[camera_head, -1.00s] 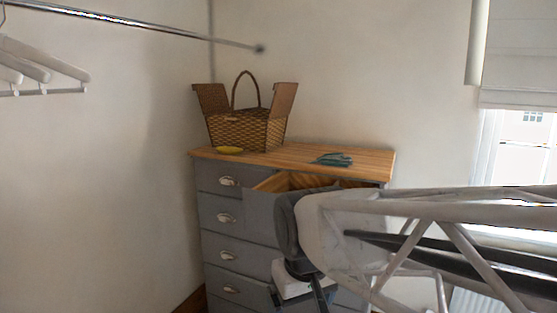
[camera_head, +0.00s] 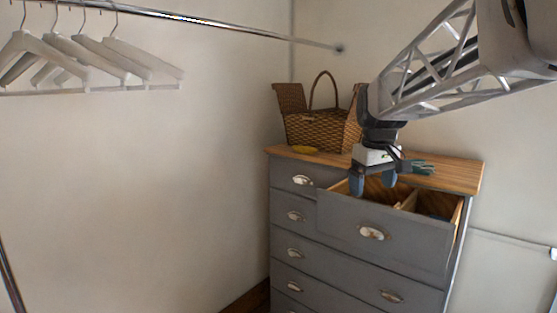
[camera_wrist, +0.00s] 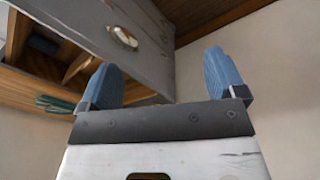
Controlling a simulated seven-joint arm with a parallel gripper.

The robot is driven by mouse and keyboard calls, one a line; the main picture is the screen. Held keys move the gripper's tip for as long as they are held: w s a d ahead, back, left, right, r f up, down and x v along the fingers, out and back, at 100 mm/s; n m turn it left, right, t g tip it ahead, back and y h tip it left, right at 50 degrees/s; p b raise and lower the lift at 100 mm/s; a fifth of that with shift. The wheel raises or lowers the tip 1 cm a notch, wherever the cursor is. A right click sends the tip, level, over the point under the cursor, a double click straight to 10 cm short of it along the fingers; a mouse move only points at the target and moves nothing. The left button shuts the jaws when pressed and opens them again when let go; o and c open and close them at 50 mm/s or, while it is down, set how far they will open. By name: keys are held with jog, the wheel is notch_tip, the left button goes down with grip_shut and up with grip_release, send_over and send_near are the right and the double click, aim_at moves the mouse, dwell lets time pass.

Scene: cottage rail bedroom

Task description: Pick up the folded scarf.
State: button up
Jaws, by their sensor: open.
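My gripper (camera_head: 373,182) is open and empty, with its two blue fingers pointing down above the open top drawer (camera_head: 372,231) in the head view. The fingers also frame the wrist view (camera_wrist: 160,78), with the drawer front (camera_wrist: 122,37) beyond them. A dark blue item, possibly the folded scarf (camera_head: 438,214), lies in the drawer's right compartment, mostly hidden by the drawer walls. It also shows dimly in the wrist view (camera_wrist: 42,44). A divider separates it from the left compartment, whose inside is partly hidden by my gripper.
The grey dresser (camera_head: 340,262) has a wooden top. White hangers (camera_head: 95,58) hang from a rail at left. The space before the dresser is clear.

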jog(key=w+d+r+n, duration=0.1)
jog(key=w+d+r, duration=0.15)
jog(key=w, duration=0.35)
jog(key=w+d+r+n, duration=0.1)
jog(key=w+d, duration=0.3)
jog(key=w, duration=0.2)
jog(key=n+g, duration=0.2)
jog(key=n, duration=0.2)
send_near(419, 167)
jog(key=w, duration=0.1)
jog(key=w+f, duration=0.1)
jog(key=w+a, duration=0.1)
jog(key=w, duration=0.1)
jog(key=shift+f, duration=0.25)
jog(key=shift+w+d+f, duration=0.15)
jog(key=shift+w+d, duration=0.05)
jog(key=shift+d, duration=0.1)
jog(key=shift+f, duration=1.3)
jog(key=shift+a+f, duration=0.2)
jog(key=shift+f, duration=2.4)
